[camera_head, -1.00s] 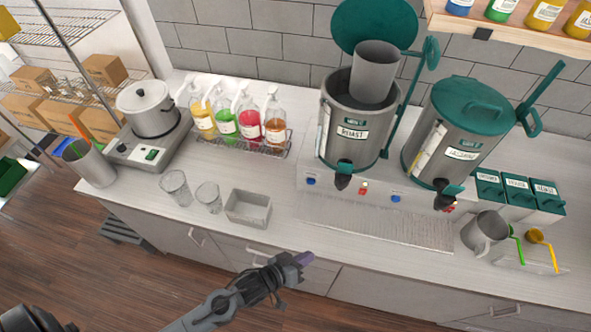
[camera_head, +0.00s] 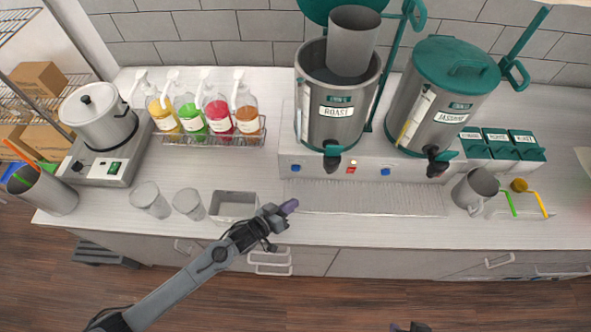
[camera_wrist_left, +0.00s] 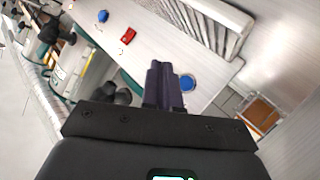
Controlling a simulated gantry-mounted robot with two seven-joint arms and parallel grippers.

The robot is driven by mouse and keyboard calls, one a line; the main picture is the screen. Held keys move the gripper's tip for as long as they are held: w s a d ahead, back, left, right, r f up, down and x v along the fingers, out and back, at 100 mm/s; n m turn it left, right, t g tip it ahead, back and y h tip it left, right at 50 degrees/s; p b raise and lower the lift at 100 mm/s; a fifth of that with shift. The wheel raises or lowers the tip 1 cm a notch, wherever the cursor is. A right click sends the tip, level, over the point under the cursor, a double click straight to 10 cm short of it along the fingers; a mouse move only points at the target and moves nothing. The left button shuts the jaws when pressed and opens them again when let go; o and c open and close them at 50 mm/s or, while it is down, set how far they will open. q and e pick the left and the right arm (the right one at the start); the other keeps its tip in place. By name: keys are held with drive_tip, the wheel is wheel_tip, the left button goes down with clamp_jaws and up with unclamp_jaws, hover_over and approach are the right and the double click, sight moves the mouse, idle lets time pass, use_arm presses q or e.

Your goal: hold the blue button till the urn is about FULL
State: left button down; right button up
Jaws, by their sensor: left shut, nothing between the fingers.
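The ROAST urn (camera_head: 313,108) stands with its teal lid raised and a grey cylinder (camera_head: 353,42) in its open mouth; its fill level is not clear. The JASMINE urn (camera_head: 430,105) beside it is lidded. On the base front are a blue button (camera_head: 295,168) below the ROAST urn's left side, a red button (camera_head: 351,170) and another blue button (camera_head: 385,172). My left gripper (camera_head: 289,207) is shut and empty, in front of and below the left blue button, apart from it. In the left wrist view a blue button (camera_wrist_left: 187,82) lies just right of the purple fingertips (camera_wrist_left: 163,78).
A grey bin (camera_head: 233,205) and two clear cups (camera_head: 187,203) are left of my left gripper. A ribbed drip tray (camera_head: 375,199) lies to its right. Pump bottles stand in a rack (camera_head: 215,139) behind. A grey pitcher (camera_head: 475,188) is at right. A dark piece shows at the bottom edge.

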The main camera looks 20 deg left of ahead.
sight(296, 169)
use_arm(q)
drive_tip(key=shift+w, duration=0.1)
drive_tip(key=shift+w+a+f+b, duration=0.15)
drive_tip(key=shift+w+a+b, duration=0.2)
drive_tip(key=shift+w+b, duration=0.35)
drive_tip(key=w, duration=0.1)
drive_tip(key=w+a+b, duration=0.1)
drive_tip(key=w, duration=0.1)
drive_tip(key=w+b, duration=0.1)
drive_tip(key=shift+w+a, duration=0.25)
drive_tip(key=shift+w, duration=0.15)
drive_tip(key=shift+w+a+b, duration=0.2)
drive_tip(key=shift+w+b, duration=0.1)
drive_tip(key=shift+w, duration=0.2)
drive_tip(key=shift+w+a+b, duration=0.15)
drive_tip(key=shift+w+b, duration=0.1)
drive_tip(key=shift+w, duration=0.25)
drive_tip(key=shift+w, duration=0.2)
idle(0.6)
drive_tip(key=shift+w+a, duration=0.1)
drive_tip(key=shift+w, duration=0.1)
